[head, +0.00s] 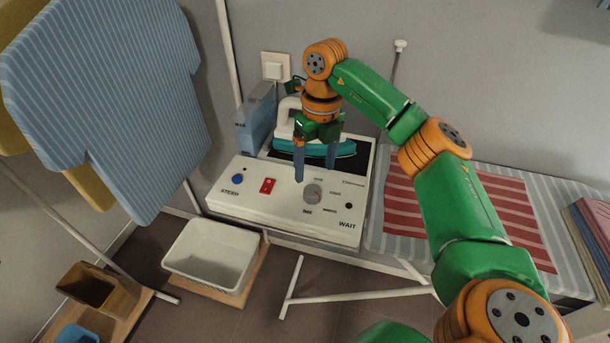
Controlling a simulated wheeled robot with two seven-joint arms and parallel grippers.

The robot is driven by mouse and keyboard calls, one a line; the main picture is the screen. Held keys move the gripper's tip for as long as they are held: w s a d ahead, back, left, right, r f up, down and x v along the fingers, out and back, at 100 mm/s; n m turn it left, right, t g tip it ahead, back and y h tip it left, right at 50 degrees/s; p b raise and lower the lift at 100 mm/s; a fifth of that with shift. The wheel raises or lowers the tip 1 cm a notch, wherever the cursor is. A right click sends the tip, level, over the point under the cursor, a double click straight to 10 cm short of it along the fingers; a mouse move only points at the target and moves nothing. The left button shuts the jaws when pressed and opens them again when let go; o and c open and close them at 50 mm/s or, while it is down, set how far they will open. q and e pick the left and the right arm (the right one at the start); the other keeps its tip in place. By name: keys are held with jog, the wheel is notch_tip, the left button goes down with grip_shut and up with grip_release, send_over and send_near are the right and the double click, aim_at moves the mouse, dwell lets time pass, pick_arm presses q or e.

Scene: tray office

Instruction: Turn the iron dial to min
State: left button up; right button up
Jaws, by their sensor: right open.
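The iron dial (312,193) is a round grey knob on the sloped white front panel of the iron station (262,213). Small labels ring the dial; most are too small to read, and I cannot tell which one it points to. My right gripper (314,178) points down just above and behind the dial. Its two blue fingers are apart, one on the left and one on the right, with nothing visible between them. I cannot tell if a finger touches the panel. The teal and white iron (286,146) rests behind, partly hidden by the gripper. My left gripper is not in view.
The panel also has a red switch (267,186) and a blue button (238,178). A blue-grey container (256,119) stands behind left. A striped ironing board (375,230) with a red striped cloth (500,228) lies right. A white basket (211,254) stands below. A blue shirt (110,90) hangs left.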

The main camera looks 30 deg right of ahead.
aim_at(314, 190)
jog(key=f, duration=0.3)
jog(key=s+f+p, duration=0.1)
jog(key=f, duration=0.1)
jog(key=shift+s+a+f, duration=0.1)
jog(key=shift+a+f, duration=0.1)
jog(key=shift+a, duration=0.15)
jog(key=shift+w+f, duration=0.25)
jog(key=shift+f, duration=0.05)
jog(key=shift+s, duration=0.1)
grip_shut()
